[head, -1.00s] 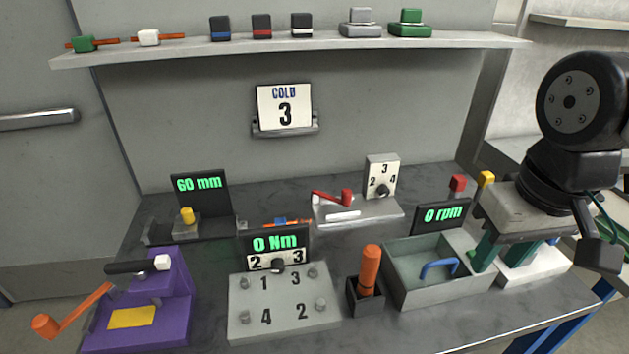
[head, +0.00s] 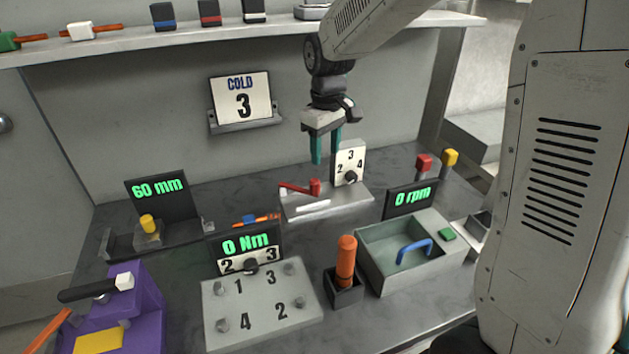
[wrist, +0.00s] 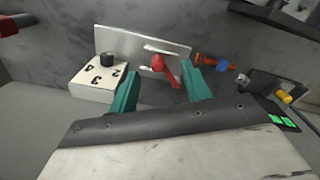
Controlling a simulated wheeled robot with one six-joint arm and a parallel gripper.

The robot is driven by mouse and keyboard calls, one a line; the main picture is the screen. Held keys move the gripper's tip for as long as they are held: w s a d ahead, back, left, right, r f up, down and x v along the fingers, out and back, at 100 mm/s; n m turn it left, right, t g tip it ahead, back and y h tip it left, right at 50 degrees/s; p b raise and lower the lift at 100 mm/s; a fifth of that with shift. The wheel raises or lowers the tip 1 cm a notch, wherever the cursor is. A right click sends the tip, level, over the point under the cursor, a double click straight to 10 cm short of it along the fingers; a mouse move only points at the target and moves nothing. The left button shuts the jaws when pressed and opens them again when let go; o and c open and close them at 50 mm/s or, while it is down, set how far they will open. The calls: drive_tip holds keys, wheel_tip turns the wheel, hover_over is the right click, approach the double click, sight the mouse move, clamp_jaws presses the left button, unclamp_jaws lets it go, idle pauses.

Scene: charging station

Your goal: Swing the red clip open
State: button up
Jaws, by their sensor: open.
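The red clip (head: 313,187) sits on a light grey plate (head: 350,195) near the back of the bench. It has a short upright block and a thin arm reaching left in the head view. In the wrist view the red clip (wrist: 159,64) shows between and beyond the fingertips. My gripper (head: 325,162) has teal fingers pointing down, above and just behind the clip in the head view. It is open and empty, and it appears apart from the clip. In the wrist view my gripper (wrist: 163,82) has its two fingers spread on either side of the clip.
The rpm display (head: 411,199), grey tray (head: 374,262) and orange-handled tool (head: 346,262) stand in front. The Nm display (head: 246,249) is at front left. A shelf (head: 130,46) runs above.

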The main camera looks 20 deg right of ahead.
drive_tip(key=n, duration=0.1)
hover_over(314, 180)
drive_tip(key=f, duration=0.5)
drive_tip(key=shift+s+d, duration=0.15)
drive_tip(key=shift+s, duration=0.05)
drive_tip(key=shift+w+f, duration=0.15)
drive_tip(key=shift+f, duration=0.2)
wheel_tip(314, 180, down, 7)
drive_tip(key=shift+f, duration=0.15)
clamp_jaws()
